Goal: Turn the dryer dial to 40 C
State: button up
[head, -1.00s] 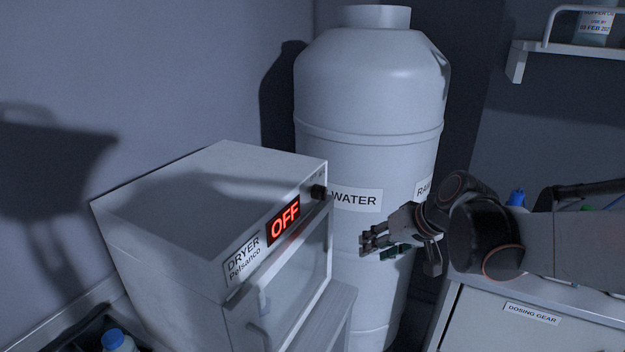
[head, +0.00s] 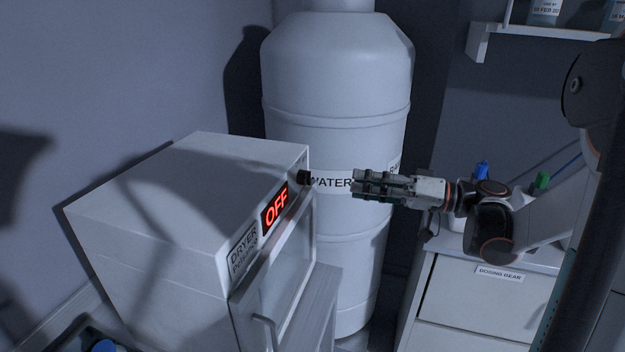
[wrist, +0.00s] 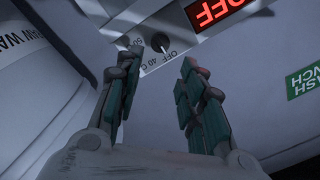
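The dryer (head: 150,210) is a white box at the left in the head view, with a red display (head: 276,206) reading OFF. Its black dial (head: 304,178) sits on the front face near the top right corner. In the wrist view the dial (wrist: 160,42) shows between and beyond my fingertips, with OFF, 40 C and a partly hidden 50-something mark around it. My gripper (head: 358,186) points left at the dial from the right, with a gap between them. In the wrist view its two fingers (wrist: 160,75) are apart with nothing between them.
A large white water tank (head: 335,100) stands behind the dryer and my gripper. A drawer cabinet labelled DOSING GEAR (head: 480,300) is at the right, with bottles (head: 481,171) on top. A wall shelf (head: 540,45) is at the upper right.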

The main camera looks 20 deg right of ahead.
aim_at(305, 177)
jog(key=b+x, duration=0.1)
jog(key=x, duration=1)
jog(key=shift+b, duration=0.3)
jog(key=c, duration=0.8)
